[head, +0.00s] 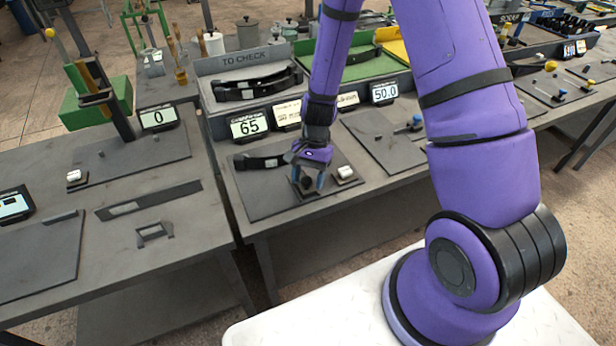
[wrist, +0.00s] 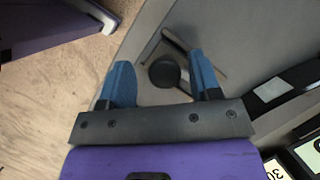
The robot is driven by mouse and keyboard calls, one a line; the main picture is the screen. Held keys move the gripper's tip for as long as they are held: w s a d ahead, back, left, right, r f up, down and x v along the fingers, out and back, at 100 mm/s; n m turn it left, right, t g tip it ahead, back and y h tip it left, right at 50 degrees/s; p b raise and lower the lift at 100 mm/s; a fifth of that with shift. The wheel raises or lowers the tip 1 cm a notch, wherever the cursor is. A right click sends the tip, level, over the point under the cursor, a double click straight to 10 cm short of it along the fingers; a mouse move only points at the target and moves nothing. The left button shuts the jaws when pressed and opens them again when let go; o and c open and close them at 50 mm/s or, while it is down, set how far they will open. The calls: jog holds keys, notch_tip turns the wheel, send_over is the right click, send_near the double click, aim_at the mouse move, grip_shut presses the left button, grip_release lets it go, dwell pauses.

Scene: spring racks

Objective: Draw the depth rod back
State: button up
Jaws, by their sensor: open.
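My gripper (head: 307,184) is low over the dark plate (head: 265,205) in front of the display reading 65. In the wrist view, its two blue fingers (wrist: 160,63) are open, with a round black knob (wrist: 165,73) between and slightly beyond them, apart from both. A dark bar (wrist: 180,43) lies beside the knob. The knob shows in the head view as a small dark shape (head: 307,182) between the fingers. I cannot tell for sure whether this knob belongs to the depth rod. No rod is clearly visible along its length.
A white-topped piece (head: 345,172) stands just right of my gripper. A black curved strip (head: 262,162) lies behind-left of it. Displays (head: 250,125) and the "TO CHECK" tray (head: 245,68) stand behind. The left table holds a loose dark bar (head: 150,200) and a small frame (head: 154,233).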

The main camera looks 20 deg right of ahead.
jog(key=v, duration=1)
jog(key=shift+r, duration=0.4)
jog(key=shift+w+d, duration=0.1)
jog(key=shift+w, duration=0.05)
jog(key=s+d+r+n+t+h, duration=0.15)
jog(key=s+r, duration=0.25)
jog(key=r, duration=0.4)
jog(key=s+r+n+t, duration=0.25)
jog(key=s+r, duration=0.25)
jog(key=r, duration=0.4)
jog(key=s+d+r+n+t+h, duration=0.1)
jog(key=s+r+n+t, duration=0.2)
jog(key=r, duration=0.5)
jog(key=s+d+r+n+t, duration=0.1)
jog(key=s+r, duration=0.3)
jog(key=s, duration=0.6)
jog(key=shift+s+r+n+t+h, duration=0.25)
jog(key=shift+n+t+h, duration=0.1)
jog(key=shift+n, duration=0.15)
